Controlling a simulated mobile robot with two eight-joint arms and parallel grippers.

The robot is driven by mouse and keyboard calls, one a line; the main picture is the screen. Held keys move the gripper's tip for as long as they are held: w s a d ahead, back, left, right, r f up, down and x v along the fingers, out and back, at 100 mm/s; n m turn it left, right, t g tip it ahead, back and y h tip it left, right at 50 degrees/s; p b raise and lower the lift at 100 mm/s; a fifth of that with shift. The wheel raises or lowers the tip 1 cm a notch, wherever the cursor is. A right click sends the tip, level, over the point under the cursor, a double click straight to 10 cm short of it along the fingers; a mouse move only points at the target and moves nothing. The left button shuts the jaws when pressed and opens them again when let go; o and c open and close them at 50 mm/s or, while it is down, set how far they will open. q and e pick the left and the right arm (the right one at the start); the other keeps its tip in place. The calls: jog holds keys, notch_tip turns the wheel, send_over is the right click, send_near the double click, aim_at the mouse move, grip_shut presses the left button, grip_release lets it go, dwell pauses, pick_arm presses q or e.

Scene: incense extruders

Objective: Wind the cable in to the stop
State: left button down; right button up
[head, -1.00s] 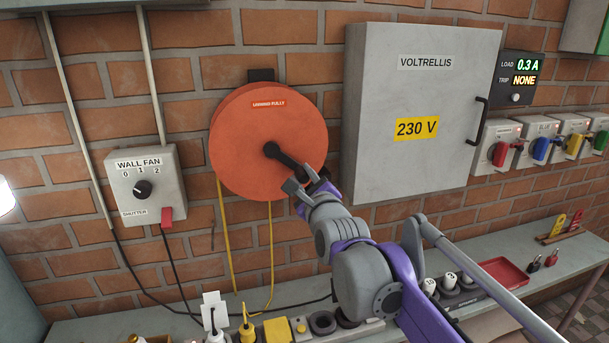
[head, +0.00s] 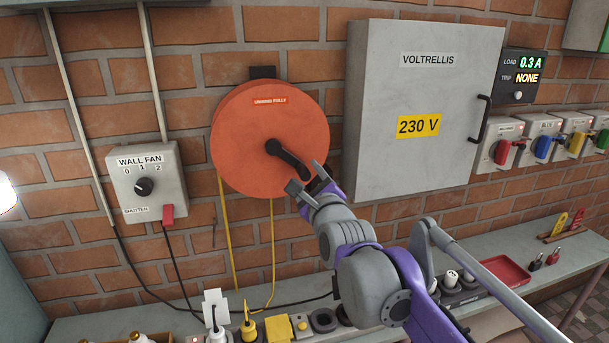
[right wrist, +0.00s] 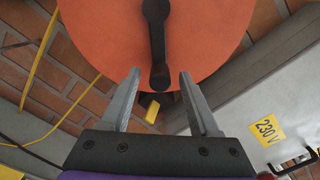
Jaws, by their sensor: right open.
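The orange cable reel (head: 240,135) hangs on the brick wall, with a black crank (head: 290,158) pointing down and right from its hub. The yellow cable (head: 227,230) hangs below it in two runs toward the bench, where a yellow plug (head: 248,330) shows. My right gripper (head: 306,178) is open at the crank's outer end. In the right wrist view the lower end of the crank (right wrist: 159,76) appears between the spread fingers (right wrist: 159,73), with no visible grip on it. A small yellow piece (right wrist: 152,111) shows beyond the fingers; I cannot tell what it is. My left gripper is out of view.
A grey 230 V cabinet (head: 425,85) juts out right of the reel, close to my right arm. The wall fan switch box (head: 146,182) is at the left. Sockets and a red tray (head: 506,270) occupy the bench below.

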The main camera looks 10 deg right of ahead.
jog(key=s, duration=0.9)
jog(key=shift+s, duration=0.25)
jog(key=shift+d, duration=0.1)
jog(key=w+n, duration=0.3)
jog(key=n, duration=0.5)
jog(key=w+n, duration=0.4)
jog(key=n, duration=0.4)
jog(key=w+n, duration=0.4)
jog(key=n, duration=0.5)
jog(key=shift+w+b, duration=0.2)
jog(key=shift+b, duration=0.15)
grip_shut()
dwell(0.3)
